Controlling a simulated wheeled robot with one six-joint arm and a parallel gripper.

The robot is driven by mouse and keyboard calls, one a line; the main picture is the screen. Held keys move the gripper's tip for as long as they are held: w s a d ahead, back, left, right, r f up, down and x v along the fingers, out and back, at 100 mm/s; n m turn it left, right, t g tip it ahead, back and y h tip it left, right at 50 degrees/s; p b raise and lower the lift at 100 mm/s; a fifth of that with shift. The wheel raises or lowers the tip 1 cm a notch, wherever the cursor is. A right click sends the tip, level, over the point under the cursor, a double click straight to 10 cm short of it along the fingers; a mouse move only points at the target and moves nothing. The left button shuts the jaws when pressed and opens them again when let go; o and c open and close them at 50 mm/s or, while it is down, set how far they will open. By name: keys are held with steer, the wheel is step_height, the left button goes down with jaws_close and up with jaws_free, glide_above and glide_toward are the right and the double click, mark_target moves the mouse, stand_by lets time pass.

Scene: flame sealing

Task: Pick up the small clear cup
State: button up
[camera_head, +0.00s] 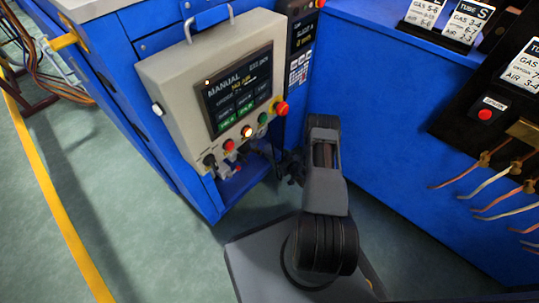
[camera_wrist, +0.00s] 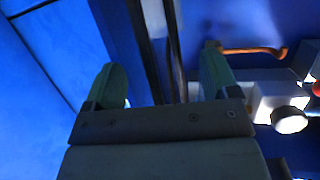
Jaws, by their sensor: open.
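I do not see the small clear cup in either view. My gripper shows in the wrist view (camera_wrist: 162,76) with its two greenish fingers apart and nothing between them. In the head view my arm stands in front of the blue machine and partly hides my gripper, close to the lower right of the control panel (camera_head: 236,92).
The control panel has a lit screen, several coloured knobs and a red stop button (camera_head: 281,107). The blue cabinet (camera_head: 400,120) on the right carries black label plates and copper pipes (camera_head: 463,171). Green floor (camera_head: 130,215) with a yellow line (camera_head: 62,215) is open at left.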

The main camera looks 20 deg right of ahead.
mark_target(266, 146)
steer(key=b+x, duration=0.1)
steer(key=x, duration=0.2)
steer(key=shift+w+a, duration=0.15)
steer(key=shift+w, duration=0.1)
steer(key=b+x, duration=0.3)
steer(key=x, duration=0.2)
steer(key=shift+f, duration=0.2)
steer(key=shift+w+r, duration=0.1)
steer(key=shift+c, duration=0.5)
steer(key=c, duration=0.6)
steer(key=shift+r, duration=0.1)
